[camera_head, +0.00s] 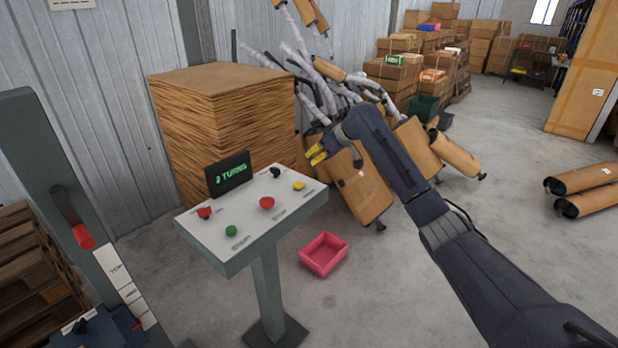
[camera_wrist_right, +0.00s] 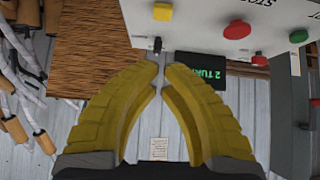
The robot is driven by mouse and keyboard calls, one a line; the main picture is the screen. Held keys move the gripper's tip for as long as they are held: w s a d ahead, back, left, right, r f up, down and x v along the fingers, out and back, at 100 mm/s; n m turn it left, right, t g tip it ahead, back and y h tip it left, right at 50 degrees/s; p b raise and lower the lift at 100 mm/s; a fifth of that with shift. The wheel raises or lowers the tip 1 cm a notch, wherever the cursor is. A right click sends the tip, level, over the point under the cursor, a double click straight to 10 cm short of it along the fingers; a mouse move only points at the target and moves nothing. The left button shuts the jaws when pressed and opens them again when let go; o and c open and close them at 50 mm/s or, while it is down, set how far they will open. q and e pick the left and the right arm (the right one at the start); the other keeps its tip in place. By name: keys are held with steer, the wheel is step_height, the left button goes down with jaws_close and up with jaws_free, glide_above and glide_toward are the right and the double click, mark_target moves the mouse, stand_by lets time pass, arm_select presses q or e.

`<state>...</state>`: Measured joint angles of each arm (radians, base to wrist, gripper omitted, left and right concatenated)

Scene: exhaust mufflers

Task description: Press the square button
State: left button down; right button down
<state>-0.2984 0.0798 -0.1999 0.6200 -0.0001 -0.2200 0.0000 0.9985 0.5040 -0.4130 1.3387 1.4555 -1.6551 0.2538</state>
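A control panel (camera_head: 245,241) on a post stands left of centre in the head view. It carries a yellow button (camera_head: 299,186), a round red button (camera_head: 267,203), a smaller red button (camera_head: 204,213), a green button (camera_head: 231,231) and a black knob (camera_head: 275,172). In the right wrist view the yellow button (camera_wrist_right: 162,11) looks square; the smaller red one (camera_wrist_right: 259,61) also looks squarish. My right gripper (camera_head: 314,154) is above and beyond the panel's right back corner, apart from it. Its yellow fingers (camera_wrist_right: 160,64) come together at the tips and hold nothing. My left gripper is out of view.
A dark display (camera_head: 229,174) with green text stands at the panel's back edge. Behind are a stack of brown sheets (camera_head: 225,115) and a pile of mufflers (camera_head: 362,185). A pink bin (camera_head: 323,254) sits on the floor. A red-handled lever (camera_head: 82,236) stands at left.

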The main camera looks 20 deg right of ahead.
steer(key=shift+a+r, duration=0.1)
steer(key=shift+r, duration=0.15)
steer(key=shift+w, duration=0.1)
glide_above(298, 184)
step_height(298, 184, down, 7)
steer(key=shift+r, duration=0.1)
step_height(298, 184, down, 2)
steer(key=shift+w+f, duration=0.1)
steer(key=shift+f, duration=1.05)
steer(key=shift+f, duration=0.1)
